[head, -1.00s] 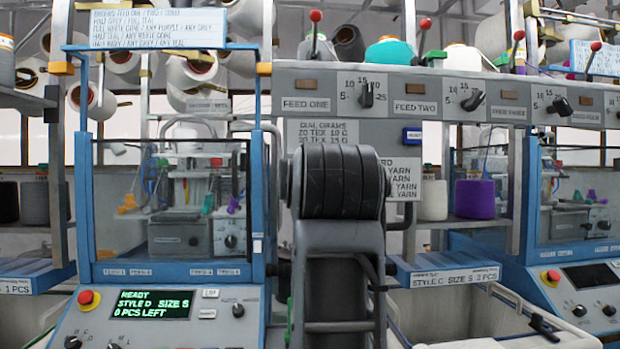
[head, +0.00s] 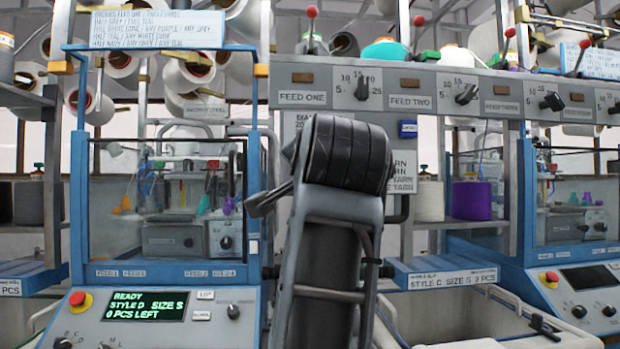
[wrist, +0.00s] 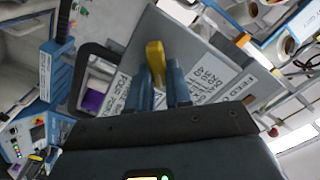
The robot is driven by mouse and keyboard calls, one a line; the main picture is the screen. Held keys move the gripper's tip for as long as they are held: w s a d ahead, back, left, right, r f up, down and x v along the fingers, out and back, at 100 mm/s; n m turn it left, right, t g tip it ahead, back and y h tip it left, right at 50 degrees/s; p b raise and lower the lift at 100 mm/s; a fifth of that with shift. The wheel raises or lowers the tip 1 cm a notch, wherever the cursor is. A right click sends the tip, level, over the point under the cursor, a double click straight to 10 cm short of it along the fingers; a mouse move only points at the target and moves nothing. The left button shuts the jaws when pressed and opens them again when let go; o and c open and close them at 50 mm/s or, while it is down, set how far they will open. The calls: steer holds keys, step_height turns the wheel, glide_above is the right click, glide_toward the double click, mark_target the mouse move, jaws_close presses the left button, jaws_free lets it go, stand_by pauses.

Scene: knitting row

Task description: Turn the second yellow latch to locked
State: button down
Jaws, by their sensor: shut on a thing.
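In the wrist view, a yellow latch (wrist: 154,50) stands between the two blue fingers of my gripper (wrist: 159,70). The fingers are shut on it, and its rounded end shows beyond the fingertips. It lies in front of a grey panel with printed notices. In the head view my arm hides the gripper and this latch, so I cannot tell its place in the row or its full turn. Yellow-orange blocks show there at the tops of the left machine's blue posts, one at the left (head: 62,67) and one at the right (head: 261,70).
The left machine's green display (head: 147,305) reads ready, style D, size S, 0 pcs left. A red stop button (head: 77,299) is beside it. Feed dials (head: 362,88) line the grey beam above. A white bin (head: 450,315) stands at the lower right.

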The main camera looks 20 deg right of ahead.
steer(key=shift+d+f+m+b, duration=0.15)
steer(key=shift+m+b, duration=0.55)
steer(key=shift+m, duration=0.65)
steer(key=shift+a+f+m+b, duration=0.15)
steer(key=shift+m+b, duration=0.5)
steer(key=shift+m, duration=0.75)
steer(key=shift+d+f+m+b, duration=0.2)
steer(key=shift+m+b, duration=0.5)
steer(key=shift+m, duration=0.65)
steer(key=c, duration=1.1)
jaws_free()
steer(key=shift+o, duration=0.2)
steer(key=shift+s, duration=0.1)
steer(key=b+v, duration=0.1)
steer(key=v, duration=0.6)
steer(key=shift+s+a, duration=0.15)
steer(key=shift+s, duration=0.15)
